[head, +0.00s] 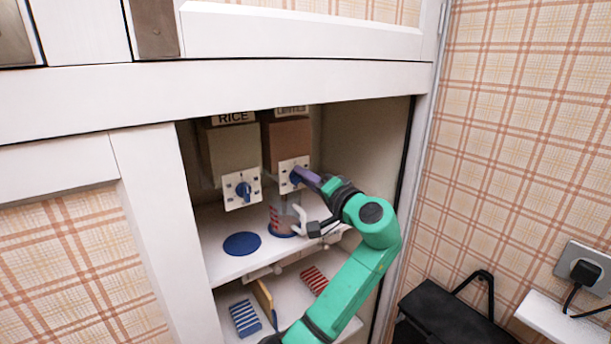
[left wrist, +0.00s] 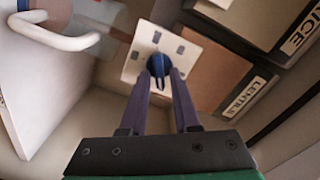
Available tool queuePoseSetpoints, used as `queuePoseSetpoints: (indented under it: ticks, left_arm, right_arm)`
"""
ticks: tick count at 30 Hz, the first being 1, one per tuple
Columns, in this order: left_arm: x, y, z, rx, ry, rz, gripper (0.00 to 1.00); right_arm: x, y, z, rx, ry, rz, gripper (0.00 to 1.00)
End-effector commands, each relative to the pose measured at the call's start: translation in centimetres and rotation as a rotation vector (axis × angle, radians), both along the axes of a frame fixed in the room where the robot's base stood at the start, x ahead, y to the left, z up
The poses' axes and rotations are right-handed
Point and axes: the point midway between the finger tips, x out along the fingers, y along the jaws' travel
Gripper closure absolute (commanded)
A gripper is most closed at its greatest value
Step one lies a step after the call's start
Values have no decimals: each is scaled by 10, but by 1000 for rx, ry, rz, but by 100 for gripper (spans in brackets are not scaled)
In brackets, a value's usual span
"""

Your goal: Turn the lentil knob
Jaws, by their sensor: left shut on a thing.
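The lentil dispenser (head: 287,142) is a brown box with a partly hidden label, beside the rice dispenser. On its white dial plate (head: 286,181) sits the blue lentil knob (head: 295,178). My left gripper (head: 300,176) reaches in from the right, its purple fingers at the knob. In the left wrist view the "LENTILS" label (left wrist: 239,95) is readable. There my left gripper (left wrist: 162,78) is shut on the blue lentil knob (left wrist: 158,64), one finger on each side. A clear container (head: 285,215) with red marks stands below the dispenser, partly behind my arm. My right gripper is not in view.
The rice dispenser (head: 230,150) and its blue rice knob (head: 244,191) are to the left. An empty blue disc (head: 241,243) lies on the white shelf below it. The lower shelf holds striped blue (head: 245,318) and red (head: 314,281) items. The cabinet's right wall is close to my arm.

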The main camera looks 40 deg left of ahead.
Motion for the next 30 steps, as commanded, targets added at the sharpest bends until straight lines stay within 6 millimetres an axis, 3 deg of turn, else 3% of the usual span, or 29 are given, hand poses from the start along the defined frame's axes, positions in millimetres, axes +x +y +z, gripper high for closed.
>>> queuePoseSetpoints:
  ticks: [17,18,30]
  left_arm:
    - [1,-1,1,14,34,-4,100]
    - [1,-1,1,13,33,-4,59]
    - [-1,-7,-2,10,32,-3,56]
  right_arm:
    - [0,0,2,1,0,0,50]
    - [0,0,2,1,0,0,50]
    - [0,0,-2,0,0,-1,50]
